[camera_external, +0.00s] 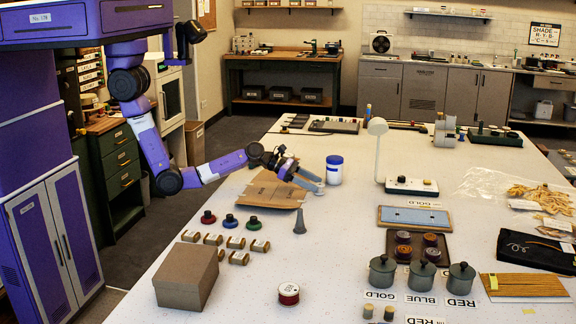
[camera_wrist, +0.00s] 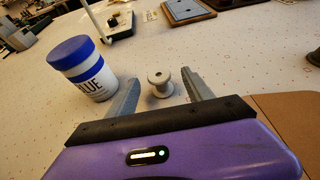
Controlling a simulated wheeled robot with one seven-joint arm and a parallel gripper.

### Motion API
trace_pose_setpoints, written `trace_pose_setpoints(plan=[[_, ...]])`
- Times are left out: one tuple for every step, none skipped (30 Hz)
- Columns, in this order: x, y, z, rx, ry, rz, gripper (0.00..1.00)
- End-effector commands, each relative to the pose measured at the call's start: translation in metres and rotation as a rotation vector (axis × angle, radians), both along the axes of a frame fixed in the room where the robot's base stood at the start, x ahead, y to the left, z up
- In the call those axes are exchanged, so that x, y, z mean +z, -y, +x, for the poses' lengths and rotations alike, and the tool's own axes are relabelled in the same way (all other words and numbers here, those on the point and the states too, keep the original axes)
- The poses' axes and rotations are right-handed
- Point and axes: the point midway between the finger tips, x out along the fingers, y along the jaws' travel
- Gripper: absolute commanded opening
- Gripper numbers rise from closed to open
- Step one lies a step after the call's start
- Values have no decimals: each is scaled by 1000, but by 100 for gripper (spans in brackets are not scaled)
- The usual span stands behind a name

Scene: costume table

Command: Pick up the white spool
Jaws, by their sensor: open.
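A small white spool (camera_wrist: 159,86) stands on the speckled white table in the wrist view, between the tips of my two fingers and a little beyond them, with a hole in its top. In the external view I cannot make it out apart from my gripper (camera_external: 312,183), which hangs low over the table there. My gripper is open, with a finger on each side of the spool. The fingers do not visibly grip it.
A white jar with a blue lid (camera_external: 334,170) stands close by; in the wrist view the jar (camera_wrist: 88,72) is just left of my left finger. Brown cardboard (camera_external: 272,190) lies under my wrist.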

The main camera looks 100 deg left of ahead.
Motion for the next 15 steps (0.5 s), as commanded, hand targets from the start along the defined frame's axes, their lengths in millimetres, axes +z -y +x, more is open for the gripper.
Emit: trace_pose_setpoints(plan=[[-1, 1, 6, -1, 1, 0, 60], [-2, 1, 8, 0, 0, 0, 60], [-4, 1, 11, 0, 0, 1, 60], [-4, 1, 13, -1, 1, 2, 60], [-5, 1, 16, -1, 0, 2, 60], [-6, 2, 21, -1, 0, 3, 60], [-8, 2, 25, -1, 0, 2, 60], [-9, 2, 29, -1, 1, 2, 60], [-11, 2, 34, -1, 0, 2, 60], [-12, 2, 38, -1, 0, 3, 60], [-15, 2, 41, 0, 0, 3, 60], [-17, 2, 46, 0, 1, 2, 60], [-18, 2, 48, 0, 1, 2, 60], [-19, 2, 50, 1, 0, 3, 60], [-21, 2, 53, 1, 0, 4, 60]])
